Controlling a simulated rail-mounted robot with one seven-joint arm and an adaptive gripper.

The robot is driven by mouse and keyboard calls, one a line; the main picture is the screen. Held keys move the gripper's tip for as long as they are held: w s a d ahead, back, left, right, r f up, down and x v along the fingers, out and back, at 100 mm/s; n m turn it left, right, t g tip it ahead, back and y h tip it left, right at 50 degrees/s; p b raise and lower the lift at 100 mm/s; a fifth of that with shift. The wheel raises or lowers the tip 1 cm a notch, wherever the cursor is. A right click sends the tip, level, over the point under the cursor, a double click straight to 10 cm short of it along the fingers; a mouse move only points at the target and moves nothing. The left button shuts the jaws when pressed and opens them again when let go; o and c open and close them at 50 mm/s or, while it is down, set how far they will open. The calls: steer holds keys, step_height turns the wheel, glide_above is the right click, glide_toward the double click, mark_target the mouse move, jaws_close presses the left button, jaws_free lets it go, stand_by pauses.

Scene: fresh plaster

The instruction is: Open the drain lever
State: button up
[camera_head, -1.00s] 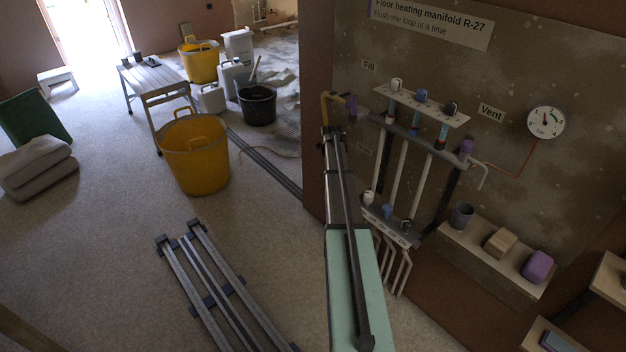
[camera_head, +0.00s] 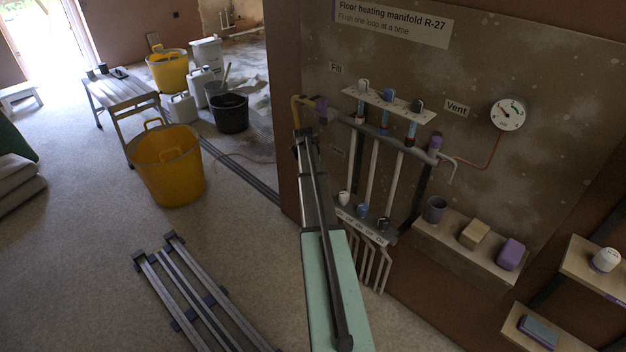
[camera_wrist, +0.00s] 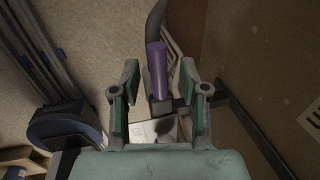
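In the wrist view my gripper (camera_wrist: 160,88) is open, its two green-padded fingers well apart. A purple cylindrical grip (camera_wrist: 157,70) on a dark grey bent bar stands between the fingers, nearer the left one in the picture, with gaps on both sides. It looks like a lever handle, but no label on it can be read there. A purple handle (camera_head: 321,110) shows at the manifold's left end.
The manifold (camera_head: 388,137) has several vertical pipes and a purple part (camera_head: 435,142) near the Vent label. A gauge (camera_head: 508,113) is at right. A shelf (camera_head: 440,238) holds a cup, a beige block and a purple block. Rails (camera_head: 190,290) lie on the floor.

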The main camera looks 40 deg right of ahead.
steer(key=shift+r, duration=0.1)
step_height(320, 180, up, 12)
steer(key=a, duration=0.2)
steer(key=shift+a+f, duration=0.2)
stand_by(0.5)
